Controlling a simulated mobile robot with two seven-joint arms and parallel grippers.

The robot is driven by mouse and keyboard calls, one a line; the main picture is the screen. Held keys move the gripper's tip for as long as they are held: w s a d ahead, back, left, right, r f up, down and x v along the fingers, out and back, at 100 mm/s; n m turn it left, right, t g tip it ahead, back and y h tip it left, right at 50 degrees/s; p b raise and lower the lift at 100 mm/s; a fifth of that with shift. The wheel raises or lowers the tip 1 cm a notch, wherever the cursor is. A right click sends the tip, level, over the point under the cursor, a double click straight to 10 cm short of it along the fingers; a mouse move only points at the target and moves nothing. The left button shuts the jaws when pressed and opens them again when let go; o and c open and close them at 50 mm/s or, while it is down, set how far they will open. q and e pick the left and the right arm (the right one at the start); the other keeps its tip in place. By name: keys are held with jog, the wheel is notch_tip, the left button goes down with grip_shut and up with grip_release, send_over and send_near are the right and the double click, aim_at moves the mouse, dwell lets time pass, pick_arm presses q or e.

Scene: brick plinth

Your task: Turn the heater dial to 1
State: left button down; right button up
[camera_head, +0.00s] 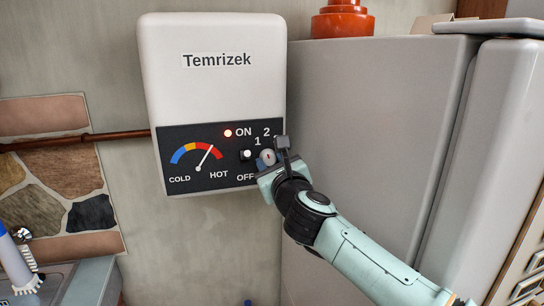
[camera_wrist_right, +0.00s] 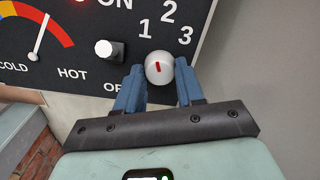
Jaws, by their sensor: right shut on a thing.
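The white heater (camera_head: 213,55), labelled Temrizek, hangs on the wall with a dark control panel (camera_head: 212,187). Its dial (camera_head: 267,156) is a round light-grey knob with a red mark, at the panel's right side. In the right wrist view the dial (camera_wrist_right: 159,68) sits between the two blue fingers. Its red mark is almost upright, pointing between the printed 1 and 2. OFF is partly hidden by a finger. My right gripper (camera_wrist_right: 159,84) is shut on the dial; it also shows in the head view (camera_head: 272,160). My left gripper is not in view.
A square button (camera_head: 247,154) sits just left of the dial, and a red light (camera_head: 228,133) glows beside ON. A grey fridge (camera_head: 370,130) stands close on the right. A copper pipe (camera_head: 80,142) meets the heater's left side.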

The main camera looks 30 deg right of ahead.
jog(key=n+p, duration=0.2)
jog(key=n, duration=0.2)
jog(key=shift+n+p, duration=0.3)
jog(key=shift+n, duration=0.3)
jog(key=o, duration=0.8)
jog(key=shift+c, duration=0.2)
jog(key=v, duration=1.3)
jog(key=shift+s+b, duration=0.25)
jog(key=shift+b, duration=0.15)
